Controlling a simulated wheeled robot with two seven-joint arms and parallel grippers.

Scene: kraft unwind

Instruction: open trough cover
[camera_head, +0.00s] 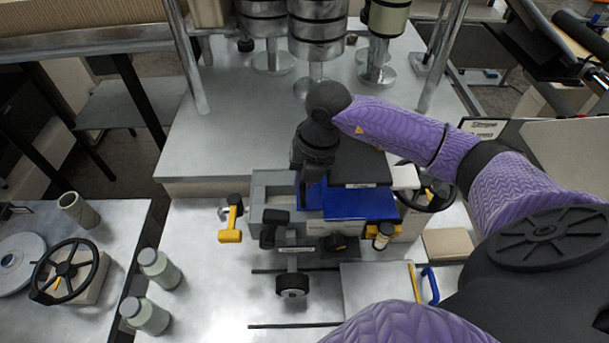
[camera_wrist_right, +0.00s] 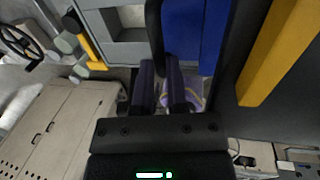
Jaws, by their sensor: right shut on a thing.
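The blue trough cover (camera_head: 358,204) lies over the right part of the grey trough unit (camera_head: 270,183) in the middle of the head view. The trough's left part is uncovered. My right gripper (camera_head: 306,196) is at the left edge of the blue cover, mostly hidden under my dark wrist. In the right wrist view its two dark fingers (camera_wrist_right: 164,88) are close together at a dark strip (camera_wrist_right: 154,28) along the edge of the blue panel (camera_wrist_right: 195,38). They are shut on it; the exact contact is partly hidden. My left gripper is not in view.
A yellow-handled lever (camera_head: 230,236) stands left of the trough. A black handwheel (camera_head: 428,186) is at the right. Metal rollers (camera_head: 318,30) stand behind. Two canisters (camera_head: 158,268) sit front left, and another handwheel (camera_head: 68,270) is on the left table.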

